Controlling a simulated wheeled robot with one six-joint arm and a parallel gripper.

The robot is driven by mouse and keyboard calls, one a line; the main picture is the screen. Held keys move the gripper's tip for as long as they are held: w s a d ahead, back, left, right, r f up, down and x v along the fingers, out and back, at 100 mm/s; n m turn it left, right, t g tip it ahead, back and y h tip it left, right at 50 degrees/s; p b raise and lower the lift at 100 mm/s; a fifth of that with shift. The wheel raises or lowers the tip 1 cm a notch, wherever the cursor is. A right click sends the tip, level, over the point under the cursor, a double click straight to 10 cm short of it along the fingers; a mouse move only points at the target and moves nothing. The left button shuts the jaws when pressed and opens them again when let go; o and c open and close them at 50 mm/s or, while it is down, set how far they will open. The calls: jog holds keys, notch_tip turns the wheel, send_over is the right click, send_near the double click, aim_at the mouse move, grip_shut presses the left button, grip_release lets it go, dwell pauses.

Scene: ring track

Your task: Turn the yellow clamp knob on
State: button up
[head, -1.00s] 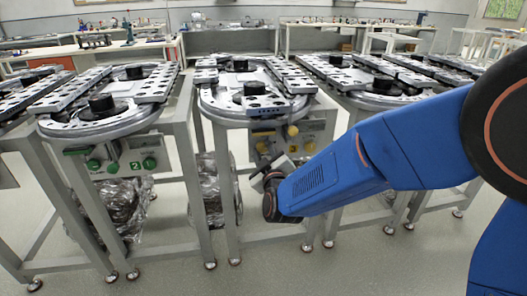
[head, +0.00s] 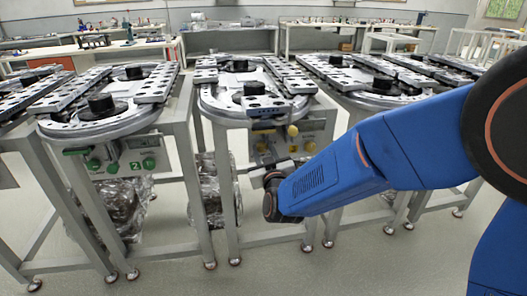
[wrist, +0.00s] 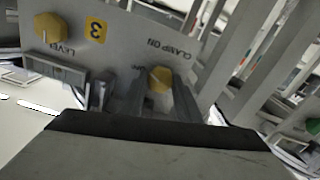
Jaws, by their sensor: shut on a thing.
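The yellow clamp knob (wrist: 158,80) shows in the wrist view on a grey panel (wrist: 118,45), beside the words "CLAMP ON". My gripper (wrist: 160,92) is shut on this knob, with grey fingers on both sides of it. A second yellow knob (wrist: 50,30), beside the word "LEVEL", is apart from the fingers. A yellow label "3" (wrist: 96,29) is between the two knobs. In the head view my gripper (head: 268,174) reaches the front of the middle station, under its track. I cannot make out the held knob there, and the gripper covers part of the panel.
The middle ring track (head: 222,106) stands on a grey frame right above my gripper. Frame legs (head: 230,185) stand close on its left. A neighbouring station with green knobs (head: 149,163) is to the left. Bare floor (head: 330,270) lies in front.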

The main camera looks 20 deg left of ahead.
jog(key=m, duration=0.6)
jog(key=shift+m, duration=0.3)
jog(key=m, duration=0.6)
jog(key=shift+d, duration=0.1)
jog(key=shift+f, duration=0.1)
jog(key=o, duration=1.1)
jog(key=shift+c, duration=0.2)
jog(key=v, duration=1.7)
jog(key=shift+s, duration=0.2)
